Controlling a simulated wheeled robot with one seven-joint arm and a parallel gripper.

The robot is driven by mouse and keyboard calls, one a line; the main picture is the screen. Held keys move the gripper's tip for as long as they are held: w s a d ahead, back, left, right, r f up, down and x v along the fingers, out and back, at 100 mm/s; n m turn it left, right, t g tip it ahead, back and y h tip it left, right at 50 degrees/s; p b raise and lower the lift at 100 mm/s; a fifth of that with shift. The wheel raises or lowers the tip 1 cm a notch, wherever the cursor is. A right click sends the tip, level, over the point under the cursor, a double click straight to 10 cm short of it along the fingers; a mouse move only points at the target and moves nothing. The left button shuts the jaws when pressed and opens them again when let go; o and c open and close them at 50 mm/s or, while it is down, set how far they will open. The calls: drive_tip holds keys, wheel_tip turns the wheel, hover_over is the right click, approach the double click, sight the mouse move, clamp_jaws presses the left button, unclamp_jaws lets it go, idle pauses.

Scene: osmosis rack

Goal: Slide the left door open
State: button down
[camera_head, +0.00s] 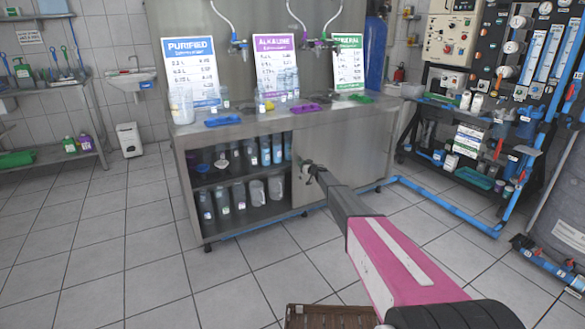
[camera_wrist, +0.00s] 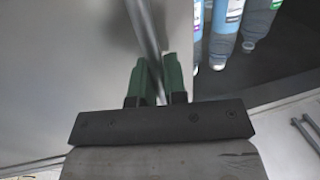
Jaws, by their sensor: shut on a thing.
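A steel counter cabinet (camera_head: 240,129) stands ahead in the head view. Its left half is open and shows two shelf levels of bottles. A plain metal door panel (camera_head: 340,153) covers the right half; whether two panels overlap there cannot be told. My gripper (camera_head: 308,172) is at the panel's left edge, beside the opening. In the wrist view, the green fingers of my gripper (camera_wrist: 158,80) are shut on a thin vertical metal handle (camera_wrist: 148,28). The door surface (camera_wrist: 65,60) fills the left of that view, and the dark opening with bottles (camera_wrist: 226,25) is at the right.
Signs, bottles and coloured trays (camera_head: 222,121) stand on the counter. A rack with gauges and pipes (camera_head: 475,135) stands at the right, with blue piping (camera_head: 440,208) along the floor. A brown slatted crate (camera_head: 325,317) is at the bottom. The tiled floor at left is clear.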

drive_tip(key=shift+w+d, duration=0.5)
drive_tip(key=shift+d, duration=0.35)
drive_tip(key=c, duration=1.2)
unclamp_jaws()
drive_tip(key=v, duration=1)
drive_tip(key=shift+s+d, duration=0.2)
drive_tip(key=shift+s, duration=0.15)
